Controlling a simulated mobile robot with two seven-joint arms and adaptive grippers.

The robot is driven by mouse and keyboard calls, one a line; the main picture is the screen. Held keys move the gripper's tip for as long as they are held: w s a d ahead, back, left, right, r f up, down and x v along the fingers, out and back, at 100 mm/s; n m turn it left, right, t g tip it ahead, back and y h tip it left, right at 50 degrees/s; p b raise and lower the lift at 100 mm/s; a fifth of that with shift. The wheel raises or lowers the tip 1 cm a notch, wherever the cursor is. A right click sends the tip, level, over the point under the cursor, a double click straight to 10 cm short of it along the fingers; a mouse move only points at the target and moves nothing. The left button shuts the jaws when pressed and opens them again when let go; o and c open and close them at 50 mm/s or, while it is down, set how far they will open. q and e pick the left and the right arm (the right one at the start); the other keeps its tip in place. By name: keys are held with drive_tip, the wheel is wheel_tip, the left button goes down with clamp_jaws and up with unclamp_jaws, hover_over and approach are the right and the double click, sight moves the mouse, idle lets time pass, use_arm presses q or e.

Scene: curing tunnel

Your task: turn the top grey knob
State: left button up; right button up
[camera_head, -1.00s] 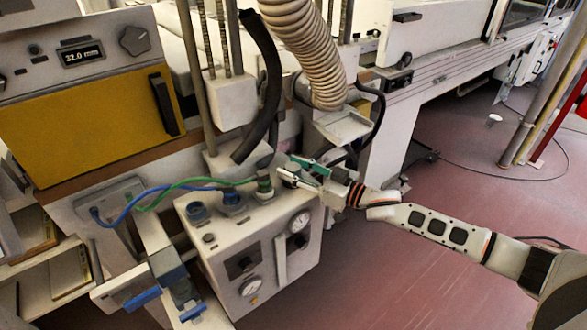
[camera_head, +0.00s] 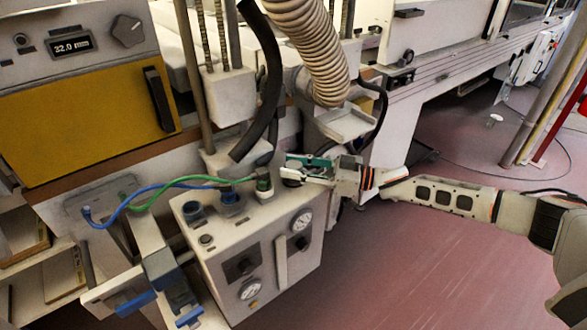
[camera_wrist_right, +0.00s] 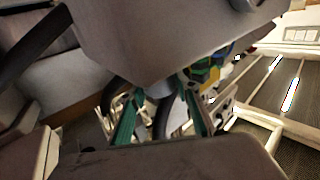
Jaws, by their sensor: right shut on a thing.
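A grey-white control box (camera_head: 218,262) stands in the middle of the head view. A small dark grey round knob (camera_head: 291,173) shows at the top right corner of the box, at my fingertips. My right gripper (camera_head: 296,170) reaches in from the right with its fingers around this knob, shut on it. The fingers partly hide the knob. In the right wrist view the gripper's two green finger pads (camera_wrist_right: 160,120) stand apart, with dark and pale shapes between them that I cannot make out. My left gripper is not in view.
A green hose fitting (camera_head: 264,184) and a blue hose fitting (camera_head: 233,198) stand on the box just left of the gripper. A corrugated duct (camera_head: 310,50) and a black hose (camera_head: 262,90) hang close above. Open floor (camera_head: 420,265) lies to the right.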

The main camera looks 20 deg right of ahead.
drive_tip(key=shift+n+g+y, duration=0.3)
drive_tip(key=shift+n+g, duration=0.1)
drive_tip(key=shift+g, duration=0.2)
drive_tip(key=o, duration=1.1)
drive_tip(key=shift+a, duration=0.1)
drive_tip(key=shift+o, duration=0.2)
drive_tip(key=v, duration=1.2)
